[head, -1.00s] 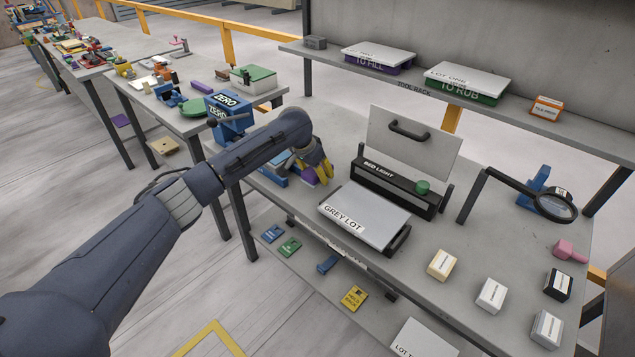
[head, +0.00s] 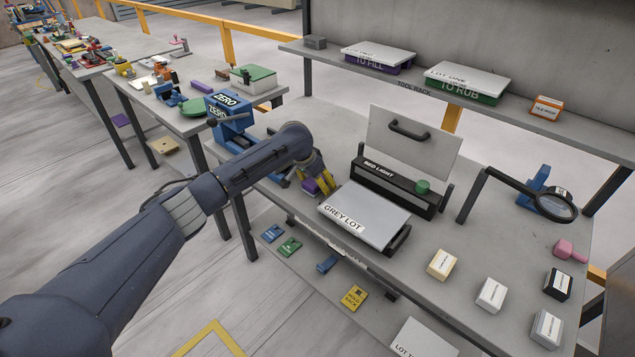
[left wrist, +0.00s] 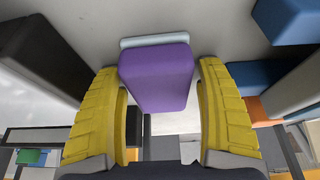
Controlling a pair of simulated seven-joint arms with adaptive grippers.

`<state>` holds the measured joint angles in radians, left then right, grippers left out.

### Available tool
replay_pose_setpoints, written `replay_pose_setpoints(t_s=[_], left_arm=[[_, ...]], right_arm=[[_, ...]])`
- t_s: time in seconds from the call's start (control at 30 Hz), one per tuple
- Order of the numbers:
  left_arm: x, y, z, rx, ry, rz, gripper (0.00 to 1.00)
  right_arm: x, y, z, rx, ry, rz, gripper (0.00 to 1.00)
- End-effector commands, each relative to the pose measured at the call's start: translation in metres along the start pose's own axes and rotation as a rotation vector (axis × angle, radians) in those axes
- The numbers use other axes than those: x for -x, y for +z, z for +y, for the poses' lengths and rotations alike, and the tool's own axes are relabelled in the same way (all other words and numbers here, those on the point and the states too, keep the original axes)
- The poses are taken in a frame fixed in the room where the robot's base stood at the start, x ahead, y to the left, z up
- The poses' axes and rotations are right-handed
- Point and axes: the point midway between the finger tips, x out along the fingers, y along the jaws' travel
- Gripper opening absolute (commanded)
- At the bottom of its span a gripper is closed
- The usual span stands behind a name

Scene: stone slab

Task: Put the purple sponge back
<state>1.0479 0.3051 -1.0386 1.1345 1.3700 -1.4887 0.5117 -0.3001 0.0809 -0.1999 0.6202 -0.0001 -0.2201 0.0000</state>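The purple sponge (head: 311,186) is at the left part of the bench, left of the grey lot plate (head: 365,215). In the left wrist view the purple sponge (left wrist: 157,78), with a pale blue-grey layer along its far edge, sits between the two yellow fingers. My left gripper (head: 320,184) reaches down over it. I cannot tell whether the sponge touches the bench. My right gripper is out of view.
A black light bar (head: 395,187) with a green knob and a raised panel (head: 412,145) stand to the right. A magnifier (head: 555,206) and several small boxes occupy the right side. Lidded trays are on the rack (head: 425,87).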

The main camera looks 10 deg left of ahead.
Motion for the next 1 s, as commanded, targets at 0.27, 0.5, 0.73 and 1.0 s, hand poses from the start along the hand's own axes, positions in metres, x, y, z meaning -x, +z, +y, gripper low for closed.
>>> replay_pose_setpoints(t_s=[0.27,0.5,0.73,1.0], left_arm=[[0.002,-0.001,0.000,0.000,-0.001,0.001,0.73],[0.029,-0.001,-0.001,-0.003,-0.001,0.002,0.73],[0.071,-0.002,-0.001,-0.003,-0.002,0.002,0.73],[0.108,-0.002,0.000,-0.002,-0.002,0.002,0.73]], right_arm=[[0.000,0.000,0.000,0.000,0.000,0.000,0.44],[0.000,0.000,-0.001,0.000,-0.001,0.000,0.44],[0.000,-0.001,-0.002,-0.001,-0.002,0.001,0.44],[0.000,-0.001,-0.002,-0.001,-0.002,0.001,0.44]])
